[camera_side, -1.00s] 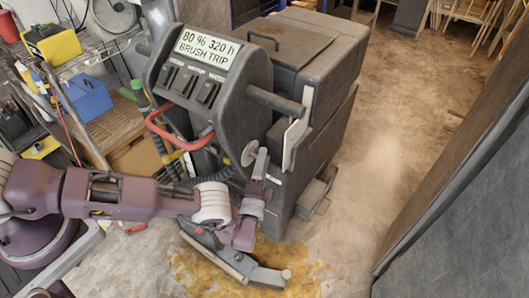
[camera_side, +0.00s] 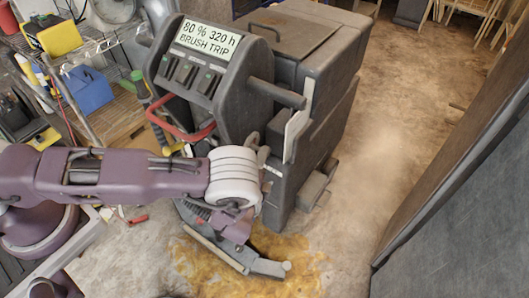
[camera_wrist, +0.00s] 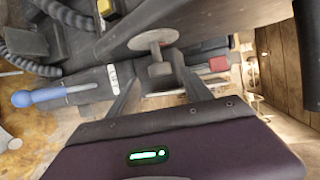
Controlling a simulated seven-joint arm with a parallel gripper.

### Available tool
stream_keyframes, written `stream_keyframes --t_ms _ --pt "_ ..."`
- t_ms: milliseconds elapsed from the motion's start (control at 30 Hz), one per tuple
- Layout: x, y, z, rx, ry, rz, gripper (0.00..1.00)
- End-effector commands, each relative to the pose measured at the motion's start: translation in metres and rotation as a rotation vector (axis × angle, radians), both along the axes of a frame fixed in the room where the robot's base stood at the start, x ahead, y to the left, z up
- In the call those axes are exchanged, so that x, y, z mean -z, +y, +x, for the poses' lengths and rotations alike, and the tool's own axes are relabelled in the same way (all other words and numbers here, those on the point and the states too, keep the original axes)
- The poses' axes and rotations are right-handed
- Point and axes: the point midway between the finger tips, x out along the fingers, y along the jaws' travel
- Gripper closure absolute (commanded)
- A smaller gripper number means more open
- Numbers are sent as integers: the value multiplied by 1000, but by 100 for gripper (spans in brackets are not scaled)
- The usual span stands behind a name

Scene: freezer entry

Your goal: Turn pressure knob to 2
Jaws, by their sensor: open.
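In the wrist view a grey round disc on a short stem (camera_wrist: 154,40) stands out from the machine; it looks like the pressure knob. No number or pointer on it can be read. My gripper (camera_wrist: 155,68) is open, its two fingers spread on either side of the stem end. I cannot tell whether they touch it. In the side view my gripper (camera_side: 262,158) is at the machine's lower front, mostly hidden behind my pale wrist joint, and the knob is mostly covered there. The floor-cleaning machine (camera_side: 325,70) has a display (camera_side: 207,38) reading "80 % 320 h BRUSH TRIP".
A red curved handle (camera_side: 180,128) and a dark bar (camera_side: 276,93) project near my wrist. Black ribbed hoses (camera_wrist: 65,15) run close by in the wrist view. A shelf with a blue bin (camera_side: 87,90) stands left. A yellow-brown stain (camera_side: 300,262) marks the floor.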

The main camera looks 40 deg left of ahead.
Motion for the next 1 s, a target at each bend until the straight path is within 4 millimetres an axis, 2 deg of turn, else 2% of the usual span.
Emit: stream_keyframes --t_ms 200,300,600,667,900,933,1000 --pt "10 18 38 -4 -3 2 42" --pt "14 22 50 -2 -4 0 42" --pt "16 25 57 0 -2 2 42" --pt "16 25 57 0 -2 2 50" --pt "15 25 56 0 -3 3 97" --pt "16 25 56 0 -3 3 100" --pt "16 25 56 0 -4 3 100"
